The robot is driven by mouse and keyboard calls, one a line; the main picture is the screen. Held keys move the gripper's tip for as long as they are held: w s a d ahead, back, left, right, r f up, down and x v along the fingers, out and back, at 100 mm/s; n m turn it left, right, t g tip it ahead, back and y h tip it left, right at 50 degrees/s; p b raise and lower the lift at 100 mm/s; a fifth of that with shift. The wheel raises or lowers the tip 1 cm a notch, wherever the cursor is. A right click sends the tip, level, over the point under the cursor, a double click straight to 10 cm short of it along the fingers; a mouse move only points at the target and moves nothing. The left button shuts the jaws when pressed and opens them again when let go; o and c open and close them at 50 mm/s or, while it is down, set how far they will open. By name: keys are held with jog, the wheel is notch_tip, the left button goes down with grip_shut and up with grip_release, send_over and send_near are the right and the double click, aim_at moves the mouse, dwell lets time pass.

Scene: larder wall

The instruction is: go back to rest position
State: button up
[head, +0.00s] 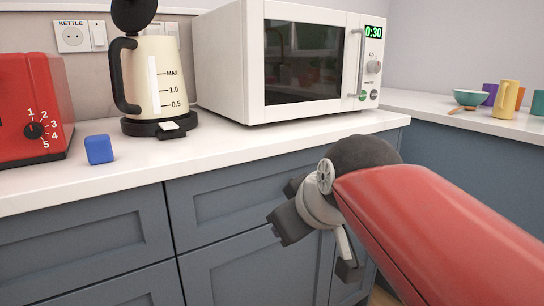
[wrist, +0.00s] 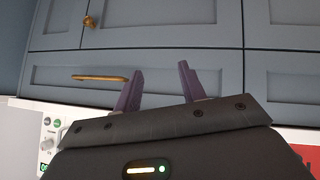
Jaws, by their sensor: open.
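My gripper (head: 318,240) is at the end of my red arm in the head view, in front of the blue-grey cabinet fronts and below the counter's front edge. It is turned partly away, so its jaws show poorly there. In the wrist view my gripper (wrist: 160,88) shows two purple fingers spread apart with nothing between them. The fingers point toward the cabinet fronts (wrist: 150,65). No object is held.
On the counter (head: 220,145) stand a red toaster (head: 28,95), a blue cube (head: 99,149), a cream kettle (head: 157,75) and a white microwave (head: 225,65) reading 0:30. A teal bowl (head: 470,97) and several mugs, one yellow (head: 507,98), stand on the right counter.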

jog(key=s+d+f+m+g+h, duration=0.1)
jog(key=s+d+f+m, duration=0.3)
jog(key=s+d+f, duration=0.3)
jog(key=s+d+f+m+g+h, duration=0.2)
jog(key=s+d+f+m, duration=0.15)
jog(key=f, duration=0.55)
notch_tip(320, 180, down, 12)
jog(key=s+d+b, duration=0.1)
jog(key=s+b, duration=0.1)
jog(key=b, duration=0.8)
notch_tip(320, 180, up, 14)
jog(key=p, duration=1.3)
jog(key=shift+w+d+p, duration=0.15)
jog(key=shift+w+p, duration=0.05)
jog(key=shift+p, duration=0.1)
jog(key=shift+f, duration=0.1)
